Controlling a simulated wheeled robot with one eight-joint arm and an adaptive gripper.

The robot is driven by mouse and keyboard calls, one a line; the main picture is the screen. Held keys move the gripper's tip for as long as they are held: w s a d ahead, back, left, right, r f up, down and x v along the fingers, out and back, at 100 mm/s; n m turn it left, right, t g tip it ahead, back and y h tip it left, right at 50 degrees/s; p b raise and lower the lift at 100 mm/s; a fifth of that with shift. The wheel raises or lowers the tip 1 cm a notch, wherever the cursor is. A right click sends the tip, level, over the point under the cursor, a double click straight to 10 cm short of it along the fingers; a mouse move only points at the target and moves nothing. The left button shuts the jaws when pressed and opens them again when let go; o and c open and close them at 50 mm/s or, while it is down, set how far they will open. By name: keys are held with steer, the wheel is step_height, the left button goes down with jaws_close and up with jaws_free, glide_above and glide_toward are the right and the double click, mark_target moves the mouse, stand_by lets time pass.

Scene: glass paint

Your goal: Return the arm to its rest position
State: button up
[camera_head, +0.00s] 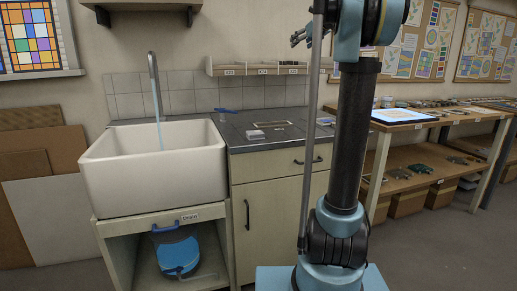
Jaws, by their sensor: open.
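My arm stands upright at the right of centre in the head view, its dark link rising from a blue base joint. It folds over at the top, where the upper part leaves the frame. My gripper (302,38) shows small beside the upper arm, high above the counter and pointing left. Its dark fingers are apart and I see nothing between them. The fingers touch nothing in view.
A white sink (150,178) stands left, with a tap (153,70) and a light-blue stream below it. A blue bucket (177,252) sits underneath. The grey counter (237,135) bears small items, including a blue-handled tool (225,110). A workbench (450,118) stands right.

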steer(key=s+a+f+n+g+h, duration=0.1)
steer(key=s+a+f+n+g, duration=0.2)
steer(key=s+f+n, duration=0.8)
steer(key=s+a+f+n+g, duration=0.2)
steer(key=s+a+f+n, duration=0.3)
steer(key=s+f, duration=1.05)
steer(key=s+d+f+n+g+h, duration=0.2)
steer(key=s+f+n, duration=0.5)
steer(key=s+f, duration=0.7)
steer(key=s+d+f+n+g+h, duration=0.2)
steer(key=s+f+n, duration=0.6)
steer(key=s+f, duration=0.5)
steer(key=s+d+g, duration=0.1)
steer(key=d, duration=0.1)
steer(key=shift+d+f+h, duration=0.3)
steer(key=shift+d+f, duration=0.05)
steer(key=shift+s, duration=0.1)
steer(key=shift+w+f, duration=0.2)
steer(key=shift+w, duration=0.25)
